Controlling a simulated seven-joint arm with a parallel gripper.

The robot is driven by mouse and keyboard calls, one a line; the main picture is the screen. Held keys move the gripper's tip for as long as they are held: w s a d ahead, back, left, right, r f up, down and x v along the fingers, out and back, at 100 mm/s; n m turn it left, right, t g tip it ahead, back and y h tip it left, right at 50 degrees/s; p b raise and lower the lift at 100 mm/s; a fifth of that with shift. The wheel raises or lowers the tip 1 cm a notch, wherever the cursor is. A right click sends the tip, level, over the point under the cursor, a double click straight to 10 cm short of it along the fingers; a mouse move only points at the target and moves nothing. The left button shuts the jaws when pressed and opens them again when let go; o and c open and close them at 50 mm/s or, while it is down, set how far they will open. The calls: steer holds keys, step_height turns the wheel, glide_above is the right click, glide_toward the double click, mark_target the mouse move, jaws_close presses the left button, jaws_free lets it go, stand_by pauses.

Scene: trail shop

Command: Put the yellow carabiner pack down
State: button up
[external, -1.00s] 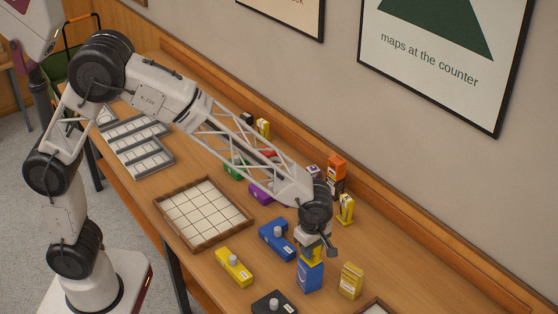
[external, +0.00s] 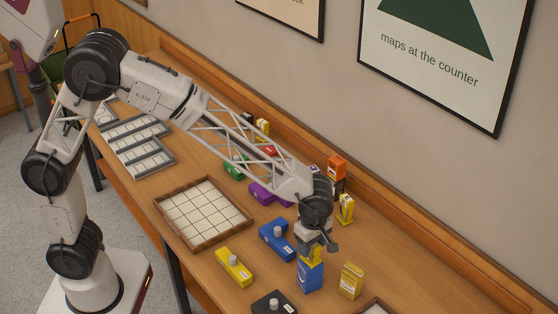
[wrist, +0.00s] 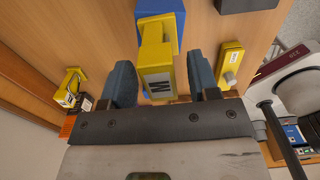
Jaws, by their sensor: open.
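The yellow carabiner pack (wrist: 157,65), with a dark letter on a white label, stands between my gripper's two blue-grey fingers in the wrist view. My gripper (wrist: 162,85) is open, with a gap showing beside the pack. A blue box (wrist: 178,12) lies beyond the pack; in the external view the blue box (external: 309,277) stands upright on the counter with yellow directly above it. My gripper (external: 314,250) is over this box there and partly hides the pack. Whether the pack rests fully on the box is hard to tell.
A yellow box (external: 351,281) stands close on the right. A blue knobbed block (external: 277,240) and a yellow knobbed block (external: 234,267) lie to the left. A wooden-framed tiled tray (external: 203,213) is empty. An upright yellow item (external: 346,209) stands near the wall.

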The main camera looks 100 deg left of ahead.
step_height(320, 180, up, 10)
steer(key=shift+r, duration=0.15)
stand_by(0.3)
stand_by(0.7)
steer(key=s+d+r+m+t, duration=0.1)
steer(key=s+d+r+m, duration=0.25)
steer(key=s+m, duration=0.55)
steer(key=s+d+r+m, duration=0.2)
steer(key=s+r+m, duration=0.3)
steer(key=s, duration=0.7)
steer(key=s+d+f+m, duration=0.1)
steer(key=s+m, duration=0.5)
steer(key=s, duration=0.4)
steer(key=s+d+f+m+t, duration=0.1)
steer(key=s+d+m, duration=0.1)
steer(key=s+m, duration=0.5)
steer(key=s, duration=0.4)
steer(key=shift+d+f+t, duration=0.15)
steer(key=shift+d+t, duration=0.05)
steer(key=shift+t, duration=0.1)
